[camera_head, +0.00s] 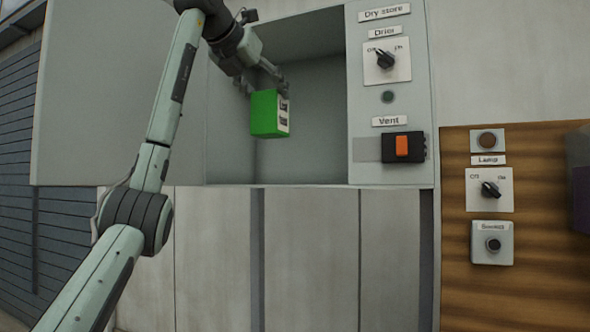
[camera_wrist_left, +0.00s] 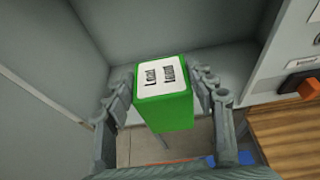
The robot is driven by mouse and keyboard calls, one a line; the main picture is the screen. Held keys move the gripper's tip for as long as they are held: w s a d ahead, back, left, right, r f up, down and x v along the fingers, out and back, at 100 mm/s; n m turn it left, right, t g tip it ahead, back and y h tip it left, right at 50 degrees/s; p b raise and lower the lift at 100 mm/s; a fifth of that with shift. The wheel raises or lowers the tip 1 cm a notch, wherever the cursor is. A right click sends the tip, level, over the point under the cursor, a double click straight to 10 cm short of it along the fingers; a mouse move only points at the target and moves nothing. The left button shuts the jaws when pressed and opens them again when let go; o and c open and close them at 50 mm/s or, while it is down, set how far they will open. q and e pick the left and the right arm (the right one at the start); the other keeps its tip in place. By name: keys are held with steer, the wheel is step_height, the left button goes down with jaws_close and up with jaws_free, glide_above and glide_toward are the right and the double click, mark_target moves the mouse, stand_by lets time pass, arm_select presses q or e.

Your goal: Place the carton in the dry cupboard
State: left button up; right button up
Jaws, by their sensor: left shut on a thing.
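The green carton (camera_head: 265,114) with a white printed label hangs from my left gripper (camera_head: 268,84), at the opening of the dry cupboard (camera_head: 305,95) in the head view. In the left wrist view the carton (camera_wrist_left: 165,100) sits between the two fingers of my left gripper (camera_wrist_left: 168,90), which are shut on its sides. Its labelled face points up in that view. The cupboard interior (camera_wrist_left: 175,30) looks empty apart from the carton and gripper. I cannot tell whether the carton touches the cupboard floor. My right gripper is not in view.
The open cupboard door (camera_head: 120,100) stands to the left, behind my left arm. Right of the opening is a panel with a Drier knob (camera_head: 386,60) and an orange Vent switch (camera_head: 402,146). A wooden board (camera_head: 540,240) with Lamp controls is further right.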

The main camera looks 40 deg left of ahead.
arm_select(q)
steer(key=w+a+f, duration=0.2)
steer(key=w+f, duration=0.8)
steer(key=shift+a, duration=0.25)
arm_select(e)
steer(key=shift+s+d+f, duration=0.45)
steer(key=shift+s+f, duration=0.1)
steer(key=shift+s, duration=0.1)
arm_select(q)
steer(key=shift+f, duration=0.1)
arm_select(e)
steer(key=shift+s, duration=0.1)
arm_select(q)
steer(key=o, duration=1.3)
steer(key=shift+f, duration=0.15)
steer(key=shift+c, duration=0.2)
steer(key=o, duration=0.4)
steer(key=shift+c, duration=0.2)
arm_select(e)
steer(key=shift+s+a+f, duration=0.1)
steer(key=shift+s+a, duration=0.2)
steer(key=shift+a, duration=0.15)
